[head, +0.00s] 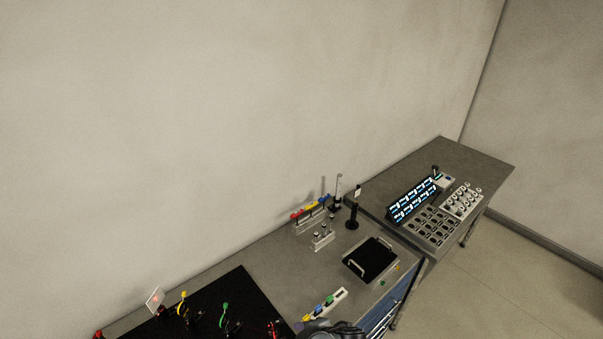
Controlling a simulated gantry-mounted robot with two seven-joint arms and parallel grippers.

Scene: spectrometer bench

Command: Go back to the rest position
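A dark grey rounded part at the bottom edge, right of centre, looks like a piece of one of my arms. I cannot tell which arm it belongs to, and no gripper fingers show on it. My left gripper is not in view. My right gripper is not seen either. The task names no other object.
A grey bench (262,255) runs along the wall. It carries a black board (240,289) with optical mounts, a black tray (370,262) with handles, and a white strip (326,304) with coloured pieces. A second table (440,160) holds a lit panel (413,201).

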